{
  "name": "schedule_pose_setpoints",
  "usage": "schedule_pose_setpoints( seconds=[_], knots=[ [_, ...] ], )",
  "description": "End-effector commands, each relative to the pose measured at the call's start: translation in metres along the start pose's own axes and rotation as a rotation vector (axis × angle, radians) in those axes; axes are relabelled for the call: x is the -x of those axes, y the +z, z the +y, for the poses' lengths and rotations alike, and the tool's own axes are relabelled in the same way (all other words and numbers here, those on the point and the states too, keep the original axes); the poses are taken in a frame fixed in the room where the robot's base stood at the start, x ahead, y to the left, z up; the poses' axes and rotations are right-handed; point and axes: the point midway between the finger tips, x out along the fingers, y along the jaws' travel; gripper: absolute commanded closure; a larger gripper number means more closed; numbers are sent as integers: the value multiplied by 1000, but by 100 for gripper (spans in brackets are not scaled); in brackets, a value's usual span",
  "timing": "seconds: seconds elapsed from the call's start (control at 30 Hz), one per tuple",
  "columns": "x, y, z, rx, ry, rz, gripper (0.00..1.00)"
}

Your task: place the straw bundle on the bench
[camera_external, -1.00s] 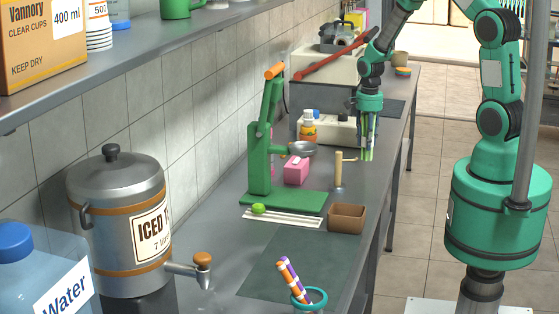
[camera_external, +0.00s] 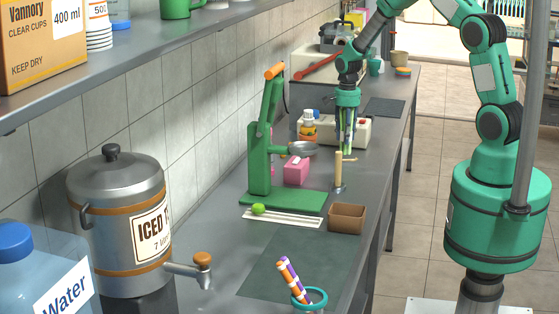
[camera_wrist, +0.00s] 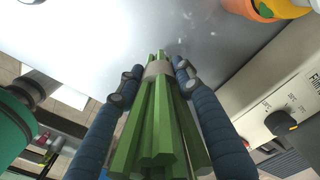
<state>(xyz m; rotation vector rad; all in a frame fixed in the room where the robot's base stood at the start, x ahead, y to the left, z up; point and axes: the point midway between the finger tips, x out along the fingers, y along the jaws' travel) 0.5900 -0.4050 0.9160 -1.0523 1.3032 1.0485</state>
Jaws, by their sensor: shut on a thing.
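The straw bundle (camera_wrist: 158,135) is a cluster of green tubes with a pale grey band around it. My gripper (camera_wrist: 155,80) is shut on it, with one dark-blue finger on each side near the band. In the external view, my gripper (camera_external: 346,140) holds the bundle, pointing down, over the bench (camera_external: 375,175), in front of the cream machine. I cannot tell whether the bundle's lower end touches the bench.
A tan-handled upright tool (camera_external: 338,175) stands just in front of my gripper. The green press (camera_external: 262,165), a pink box (camera_external: 296,170) and an orange bottle (camera_external: 308,132) are to the left. The cream machine (camera_wrist: 280,100) is close on the right in the wrist view.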

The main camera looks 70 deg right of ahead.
Motion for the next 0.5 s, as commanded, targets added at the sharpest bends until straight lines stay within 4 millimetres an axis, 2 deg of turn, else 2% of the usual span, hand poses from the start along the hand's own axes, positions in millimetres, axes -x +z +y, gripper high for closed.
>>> schedule_pose_setpoints(
  seconds=[0.17, 0.5],
  knots=[
    [-2, 0, 0, 0, 0, 0, 91],
    [-34, 0, 0, 0, 0, 0, 91]
  ],
)
